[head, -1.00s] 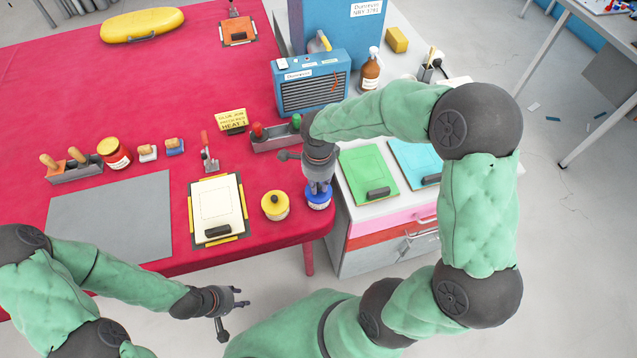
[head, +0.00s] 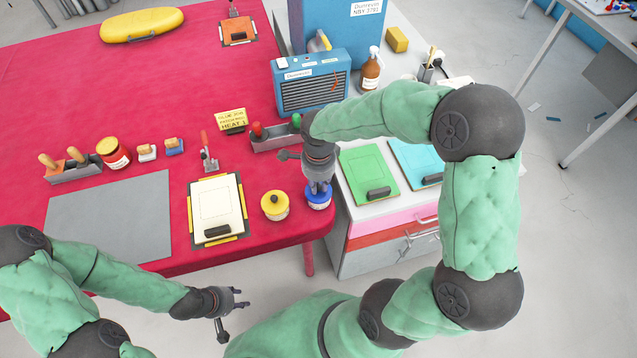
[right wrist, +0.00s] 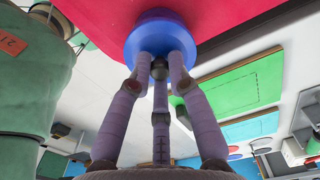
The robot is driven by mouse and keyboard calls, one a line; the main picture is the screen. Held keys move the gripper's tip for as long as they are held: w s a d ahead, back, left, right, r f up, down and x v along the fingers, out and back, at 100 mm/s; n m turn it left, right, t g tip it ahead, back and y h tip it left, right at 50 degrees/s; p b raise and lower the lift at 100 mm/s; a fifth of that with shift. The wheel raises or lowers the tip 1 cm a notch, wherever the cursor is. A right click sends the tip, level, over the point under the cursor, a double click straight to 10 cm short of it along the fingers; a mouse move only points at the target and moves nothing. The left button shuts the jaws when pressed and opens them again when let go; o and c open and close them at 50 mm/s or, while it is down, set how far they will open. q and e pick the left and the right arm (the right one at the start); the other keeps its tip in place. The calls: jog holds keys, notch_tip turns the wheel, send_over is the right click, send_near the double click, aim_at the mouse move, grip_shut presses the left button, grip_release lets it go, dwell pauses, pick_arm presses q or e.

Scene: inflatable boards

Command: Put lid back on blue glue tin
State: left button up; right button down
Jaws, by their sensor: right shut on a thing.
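The blue glue tin (head: 318,203) stands at the near right corner of the red table. Its blue lid (head: 319,190) is at the tin's top, under my right gripper (head: 319,186). In the right wrist view the fingers of my right gripper (right wrist: 160,62) are shut on the blue lid (right wrist: 160,28). The lid hides the tin there, so I cannot tell whether it is fully seated. My left gripper (head: 240,298) is open and empty, in front of the table's near edge.
A yellow-lidded tin (head: 274,205) stands just left of the blue tin. A clipboard (head: 217,210) lies further left. A tool tray (head: 275,138) and a blue heater (head: 311,88) are behind. A white cabinet (head: 385,240) with a green board (head: 369,172) adjoins the right side.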

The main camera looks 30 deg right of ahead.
jog(key=c, duration=1.1)
grip_release()
jog(key=o, duration=0.5)
jog(key=shift+r+p, duration=2.25)
jog(key=shift+r, duration=1.25)
